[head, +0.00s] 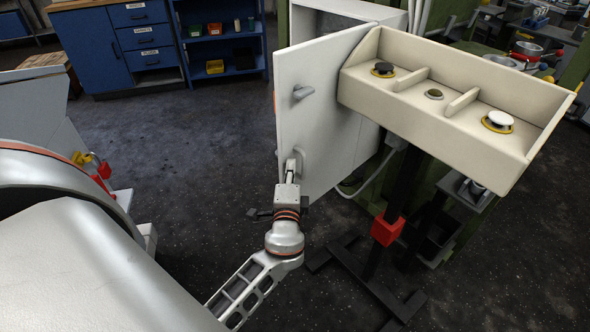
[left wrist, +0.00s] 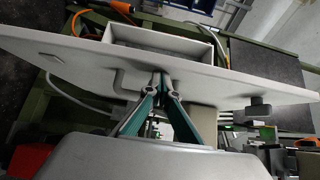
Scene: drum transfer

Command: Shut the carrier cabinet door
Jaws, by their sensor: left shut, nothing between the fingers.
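The light grey carrier cabinet door (head: 320,110) stands open in the head view, swung out from the pale cabinet (head: 345,12) behind it. It has an upper handle (head: 303,92) and a lower handle (head: 291,160). My left gripper (head: 290,172) is shut and empty, with its tips at the lower part of the door close to the lower handle. In the left wrist view, the closed fingertips (left wrist: 161,76) are right against or very near the door (left wrist: 225,84); contact is hard to tell. Much of the cabinet interior is hidden. My right gripper is out of view.
A cream control box (head: 435,118) with several buttons stands on a dark post close in front of the door's right side. A blue cabinet (head: 110,45) and shelf (head: 220,48) are at the back left. The dark floor left of the door is clear.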

